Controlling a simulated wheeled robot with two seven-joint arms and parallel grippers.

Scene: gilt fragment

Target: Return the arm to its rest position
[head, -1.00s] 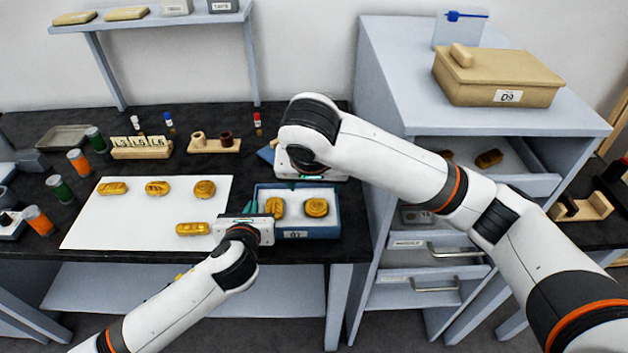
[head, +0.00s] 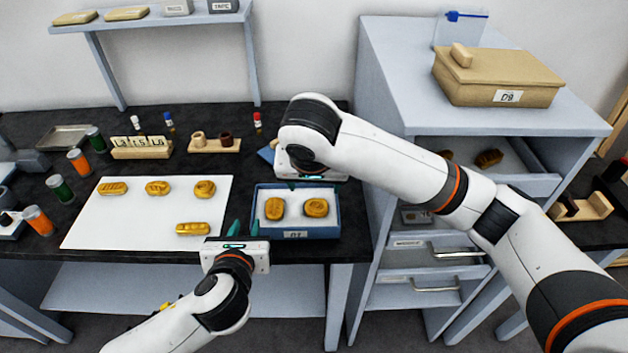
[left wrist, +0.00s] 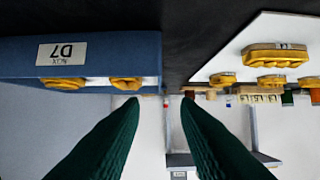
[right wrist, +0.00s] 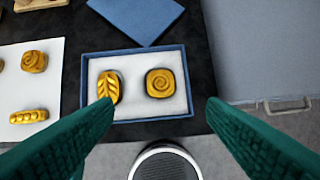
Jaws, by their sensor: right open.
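My left gripper (head: 241,228) is at the table's front edge, between the white mat and the blue tray. Its green fingers stand apart with nothing between them in the left wrist view (left wrist: 160,102). My right gripper (right wrist: 159,104) is open and empty above the blue tray (right wrist: 190,88); in the head view its hand hides part of the tray's back area. The tray (head: 338,222) holds two gold pieces, a leaf-patterned one (right wrist: 109,86) and a spiral one (right wrist: 160,82), lying apart on white lining.
A white mat (head: 130,218) with several gold pieces lies to the left. A blue lid-like panel (right wrist: 138,15) lies behind the tray. The grey drawer cabinet (head: 385,100) stands close to the right, under my right arm, with a tan box (head: 490,82) on top.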

